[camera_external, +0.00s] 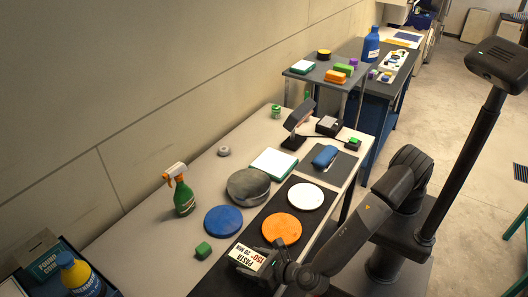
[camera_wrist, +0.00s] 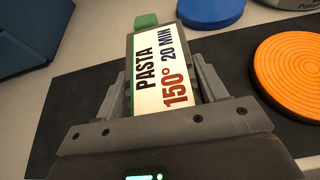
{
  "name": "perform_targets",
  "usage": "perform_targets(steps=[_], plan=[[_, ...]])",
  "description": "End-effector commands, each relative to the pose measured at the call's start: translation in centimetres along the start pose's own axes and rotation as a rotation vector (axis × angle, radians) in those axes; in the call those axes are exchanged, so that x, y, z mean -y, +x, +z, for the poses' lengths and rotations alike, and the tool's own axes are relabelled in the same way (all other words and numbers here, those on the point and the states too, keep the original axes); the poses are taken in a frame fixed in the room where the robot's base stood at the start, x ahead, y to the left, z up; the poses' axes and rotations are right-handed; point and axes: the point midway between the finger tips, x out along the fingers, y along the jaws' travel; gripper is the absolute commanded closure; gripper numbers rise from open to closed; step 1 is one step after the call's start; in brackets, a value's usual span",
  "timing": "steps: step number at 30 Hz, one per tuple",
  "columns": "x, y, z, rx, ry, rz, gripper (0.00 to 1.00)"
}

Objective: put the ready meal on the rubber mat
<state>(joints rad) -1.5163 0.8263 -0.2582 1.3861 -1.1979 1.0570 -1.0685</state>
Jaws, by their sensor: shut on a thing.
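The ready meal (camera_external: 246,257) is a flat box with a white label reading PASTA, 150°, 20 MIN. My gripper (camera_external: 262,262) is shut on it at the near end of the table. In the wrist view the ready meal (camera_wrist: 165,72) sits between the two fingers of my gripper (camera_wrist: 163,90). A long black mat (camera_external: 278,208), seemingly the rubber mat, runs along the table's right side and shows below the meal in the wrist view (camera_wrist: 85,100). I cannot tell whether the meal touches it.
An orange disc (camera_external: 282,228) and a white disc (camera_external: 306,196) lie on the black mat. A blue disc (camera_external: 223,220), green block (camera_external: 203,250), grey rounded object (camera_external: 248,186) and spray bottle (camera_external: 184,196) stand left of it. A blue case (camera_external: 325,156) is farther back.

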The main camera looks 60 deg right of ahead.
Motion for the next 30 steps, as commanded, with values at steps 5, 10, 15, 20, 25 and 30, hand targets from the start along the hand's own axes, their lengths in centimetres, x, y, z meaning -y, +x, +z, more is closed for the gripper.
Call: perform_targets(steps=[5, 10, 15, 20, 25, 30], plan=[[-0.2, 0.4, -1.1, 0.001, -0.002, -0.001, 0.66], [-0.1, 1.4, -3.4, 0.001, -0.002, -0.002, 0.66], [-0.1, 1.5, -3.7, 0.001, 0.002, -0.001, 0.66], [-0.1, 1.6, -3.8, 0.001, 0.001, -0.001, 0.66], [-0.1, 1.6, -4.0, 0.000, 0.001, -0.001, 0.27], [-0.1, 1.6, -4.0, 0.000, 0.001, -0.001, 0.13]])
